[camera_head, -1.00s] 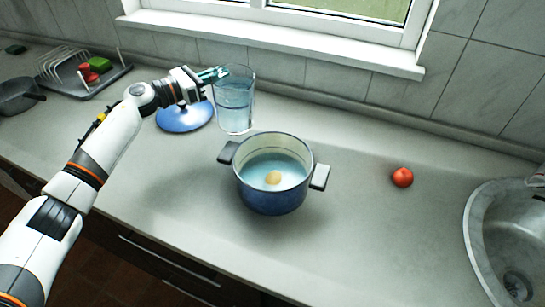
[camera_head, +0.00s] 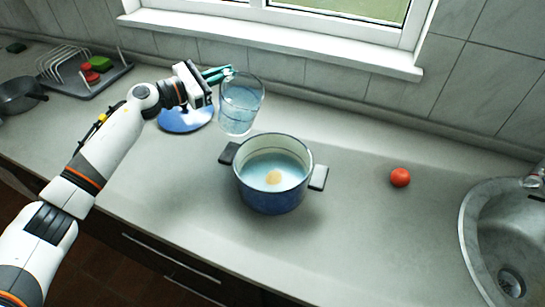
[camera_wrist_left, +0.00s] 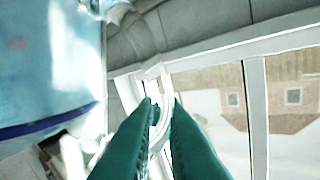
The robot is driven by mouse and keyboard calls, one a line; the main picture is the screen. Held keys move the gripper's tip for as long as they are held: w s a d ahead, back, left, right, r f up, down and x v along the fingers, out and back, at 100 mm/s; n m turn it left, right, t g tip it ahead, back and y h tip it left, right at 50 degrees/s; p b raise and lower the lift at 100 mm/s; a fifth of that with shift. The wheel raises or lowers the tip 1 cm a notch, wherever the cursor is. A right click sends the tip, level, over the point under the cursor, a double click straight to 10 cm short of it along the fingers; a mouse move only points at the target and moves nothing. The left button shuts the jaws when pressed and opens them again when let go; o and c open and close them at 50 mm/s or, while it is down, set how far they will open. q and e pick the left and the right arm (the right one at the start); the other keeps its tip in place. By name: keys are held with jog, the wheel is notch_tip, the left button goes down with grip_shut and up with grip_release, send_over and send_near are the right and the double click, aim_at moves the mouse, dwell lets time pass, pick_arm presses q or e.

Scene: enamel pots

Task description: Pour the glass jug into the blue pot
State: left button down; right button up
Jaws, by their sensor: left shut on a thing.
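The glass jug (camera_head: 240,107) is clear and holds water. It is tilted, its rim leaning right, just behind the left side of the blue pot. My left gripper (camera_head: 222,75) is shut on the jug near its top left. In the left wrist view its teal fingers (camera_wrist_left: 160,120) close around a pale curved strip that looks like the jug's handle. The blue pot (camera_head: 270,197) stands upright on the counter with two dark-and-grey side handles. It holds pale bluish liquid and a small tan round thing (camera_head: 273,177). My right gripper is not in view.
A blue lid (camera_head: 184,121) lies on the counter below my left wrist. A tomato-like red ball (camera_head: 400,177) and a sink (camera_head: 480,235) are to the right. A dish rack (camera_head: 85,85) and a dark pan (camera_head: 18,98) are at far left.

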pick_arm(q)
jog(key=shift+s+d+r, duration=0.1)
jog(key=shift+s+r, duration=0.1)
jog(key=shift+r, duration=0.1)
jog(key=shift+d, duration=0.1)
jog(key=shift+m, duration=0.3)
jog(key=shift+s+d, duration=0.1)
jog(key=shift+s, duration=0.2)
